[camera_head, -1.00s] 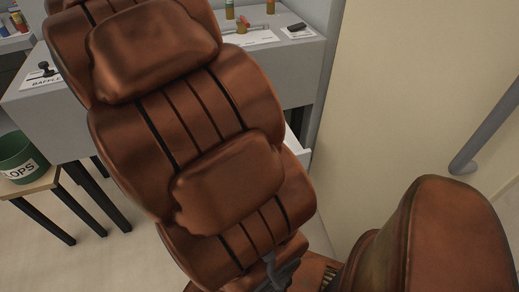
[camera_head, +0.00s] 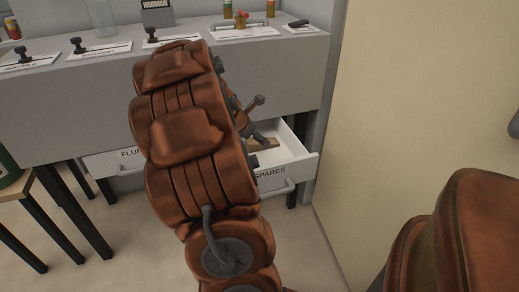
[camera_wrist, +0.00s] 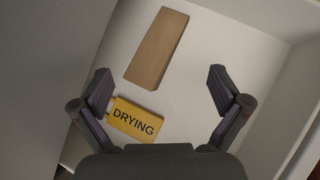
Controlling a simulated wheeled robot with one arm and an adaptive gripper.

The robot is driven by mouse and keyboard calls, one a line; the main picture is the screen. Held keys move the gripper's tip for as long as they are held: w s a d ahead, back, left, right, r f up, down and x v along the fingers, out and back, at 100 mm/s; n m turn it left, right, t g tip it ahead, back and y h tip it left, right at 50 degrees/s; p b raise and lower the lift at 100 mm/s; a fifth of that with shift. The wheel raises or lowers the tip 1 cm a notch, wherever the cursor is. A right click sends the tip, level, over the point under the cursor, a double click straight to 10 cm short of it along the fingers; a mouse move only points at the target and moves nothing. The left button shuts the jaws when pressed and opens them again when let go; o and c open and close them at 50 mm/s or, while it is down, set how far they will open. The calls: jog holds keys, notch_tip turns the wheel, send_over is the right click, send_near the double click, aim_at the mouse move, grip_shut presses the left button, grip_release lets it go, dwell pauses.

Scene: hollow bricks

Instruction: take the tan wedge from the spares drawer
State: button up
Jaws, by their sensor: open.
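The tan wedge (camera_wrist: 157,48) lies flat on the white floor of the open spares drawer (camera_head: 296,166). In the wrist view it is beyond my fingertips, a little left of the middle between them. In the head view only a sliver of it shows (camera_head: 265,145) past my arm. My gripper (camera_wrist: 160,92) is open and empty, over the drawer and apart from the wedge. A yellow tag reading "DRYING" (camera_wrist: 135,120) lies in the drawer near my left finger. My arm hides much of the drawer in the head view.
A drawer labelled "FLU..." (camera_head: 118,161) is left of the spares drawer, partly hidden by my arm. The grey bench (camera_head: 60,105) above carries stamps, papers and small bottles. A pale wall (camera_head: 400,110) stands close on the right. A stool (camera_head: 45,190) stands at the left.

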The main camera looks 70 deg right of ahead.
jog(key=b+x, duration=0.3)
jog(key=x, duration=0.3)
jog(key=shift+w+f, duration=0.15)
jog(key=shift+w, duration=0.05)
jog(key=shift+s+d+f, duration=0.1)
jog(key=shift+d+f, duration=0.1)
jog(key=shift+d, duration=0.15)
jog(key=c, duration=1.6)
jog(key=shift+r, duration=0.1)
